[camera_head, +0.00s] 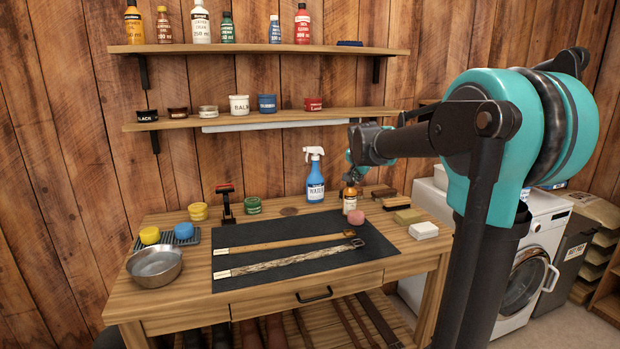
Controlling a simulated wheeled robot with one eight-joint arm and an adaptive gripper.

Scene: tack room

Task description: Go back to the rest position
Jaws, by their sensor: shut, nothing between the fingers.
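My gripper (352,176) hangs at the end of my arm over the back right of the workbench (172,320). It is small in view and partly behind my arm's wrist. A small amber bottle with a white label (349,203) stands upright on the bench right below it. The gripper is shut and holds nothing. I cannot tell whether its fingertips touch the bottle's cap.
A blue spray bottle (315,178) stands left of the gripper. A pink sponge (356,217), brushes and soap blocks lie close by. Two straps lie on a dark mat (290,258). Shelves with bottles (260,50) and jars (265,120) hang on the wall. A washing machine (530,260) stands right.

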